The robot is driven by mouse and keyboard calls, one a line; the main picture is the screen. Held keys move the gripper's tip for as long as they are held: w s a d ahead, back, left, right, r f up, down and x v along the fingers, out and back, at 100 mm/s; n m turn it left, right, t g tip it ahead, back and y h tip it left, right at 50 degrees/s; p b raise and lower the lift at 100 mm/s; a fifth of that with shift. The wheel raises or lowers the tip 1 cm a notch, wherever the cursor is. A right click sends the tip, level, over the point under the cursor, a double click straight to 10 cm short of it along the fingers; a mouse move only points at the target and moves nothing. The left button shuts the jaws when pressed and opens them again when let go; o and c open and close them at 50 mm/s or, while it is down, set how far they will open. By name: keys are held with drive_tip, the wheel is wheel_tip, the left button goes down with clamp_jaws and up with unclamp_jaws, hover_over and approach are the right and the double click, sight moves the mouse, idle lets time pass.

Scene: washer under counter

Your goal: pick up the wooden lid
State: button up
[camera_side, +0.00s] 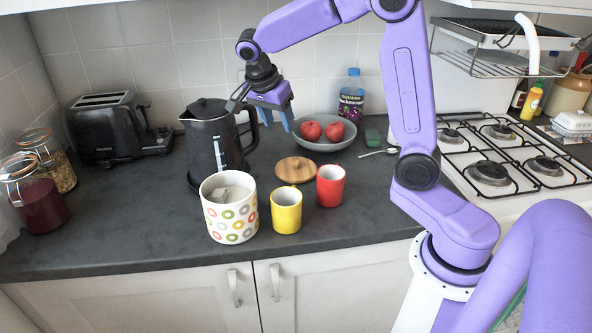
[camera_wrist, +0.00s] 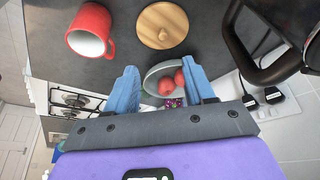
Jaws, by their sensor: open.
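The round wooden lid (camera_side: 295,170) with a small knob lies flat on the dark counter, behind the yellow cup and the red cup. In the wrist view the lid (camera_wrist: 162,26) is at the top middle, beyond the fingertips. My gripper (camera_side: 282,120) is above the counter, behind and higher than the lid, between the kettle and the bowl. Its blue fingers are apart and empty; they also show in the wrist view (camera_wrist: 160,75). Nothing touches the lid.
A dark kettle (camera_side: 212,145) stands left of my gripper. A grey bowl (camera_side: 325,143) with apples (camera_side: 311,131) is to the right. In front stand a patterned pot (camera_side: 230,220), a yellow cup (camera_side: 286,213) and a red cup (camera_side: 331,187). A spoon (camera_side: 378,153) lies right of the bowl.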

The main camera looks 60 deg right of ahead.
hover_over(295, 161)
drive_tip(key=a, duration=0.3)
drive_tip(key=shift+m, duration=0.4)
drive_tip(key=f, duration=1.1)
drive_tip(key=shift+s+f, duration=0.1)
drive_tip(key=shift+s, duration=0.15)
drive_tip(key=shift+d+x, duration=0.2)
drive_tip(key=shift+x, duration=1.1)
drive_tip(key=shift+d+x, duration=0.15)
drive_tip(key=shift+x, duration=1.2)
drive_tip(key=shift+w, duration=0.15)
clamp_jaws()
